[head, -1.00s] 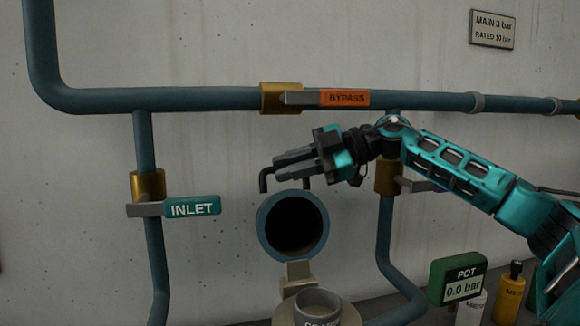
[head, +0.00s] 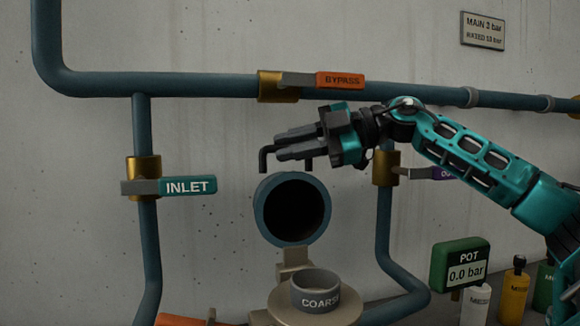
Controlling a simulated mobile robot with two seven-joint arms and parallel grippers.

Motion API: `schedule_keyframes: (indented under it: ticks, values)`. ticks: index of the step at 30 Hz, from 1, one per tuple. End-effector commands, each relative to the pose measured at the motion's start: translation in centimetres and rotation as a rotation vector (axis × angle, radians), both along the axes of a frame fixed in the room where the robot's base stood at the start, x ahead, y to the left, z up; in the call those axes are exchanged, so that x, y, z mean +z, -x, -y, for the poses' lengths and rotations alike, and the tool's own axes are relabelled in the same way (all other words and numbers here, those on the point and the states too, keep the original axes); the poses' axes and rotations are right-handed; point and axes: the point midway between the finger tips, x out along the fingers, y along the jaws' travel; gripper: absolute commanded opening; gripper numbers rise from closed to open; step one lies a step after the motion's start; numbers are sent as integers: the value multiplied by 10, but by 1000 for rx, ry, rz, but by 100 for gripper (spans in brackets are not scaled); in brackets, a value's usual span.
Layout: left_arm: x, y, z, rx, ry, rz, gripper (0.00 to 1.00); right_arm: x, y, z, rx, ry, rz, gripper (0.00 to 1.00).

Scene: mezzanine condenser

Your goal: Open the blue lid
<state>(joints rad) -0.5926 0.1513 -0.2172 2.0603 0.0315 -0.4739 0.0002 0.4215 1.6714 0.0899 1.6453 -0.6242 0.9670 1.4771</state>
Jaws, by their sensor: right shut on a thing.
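The blue lid (head: 262,218) is a round blue ring with a dark recessed face. It stands raised, its dark side towards me, on a beige bracket (head: 293,262) behind the beige pot (head: 341,309). A dark bent bar handle (head: 263,158) rises at the lid's top edge. My right gripper (head: 296,146) reaches in from the right and is shut on this handle. The fingers partly hide the handle, and its joint to the lid is unclear. A grey basket marked COARSE (head: 317,291) shows in the pot. My left gripper is not in view.
Blue pipes (head: 180,84) run along the wall, with the INLET lever (head: 186,186), the orange BYPASS lever (head: 340,80) and a valve (head: 386,167) behind my right arm. A green POT gauge (head: 461,264) reads 0.0 bar. Several bottles (head: 514,294) stand at lower right.

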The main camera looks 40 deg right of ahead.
Motion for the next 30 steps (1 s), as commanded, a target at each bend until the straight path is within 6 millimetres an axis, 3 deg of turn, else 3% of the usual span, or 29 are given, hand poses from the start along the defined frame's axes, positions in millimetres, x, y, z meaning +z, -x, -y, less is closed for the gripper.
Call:
schedule_keyframes:
  ticks: [11, 12, 18, 30]
  values:
    - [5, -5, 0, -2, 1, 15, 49, 1, 2, -1, 1, 5, 7, 0]
    - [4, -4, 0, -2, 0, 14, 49, 1, 2, -1, 1, 5, 7, 22]
    - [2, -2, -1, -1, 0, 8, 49, 1, 2, -1, 0, 4, 6, 40]
    - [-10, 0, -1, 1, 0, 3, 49, 1, 8, 6, -1, 4, 9, 40]
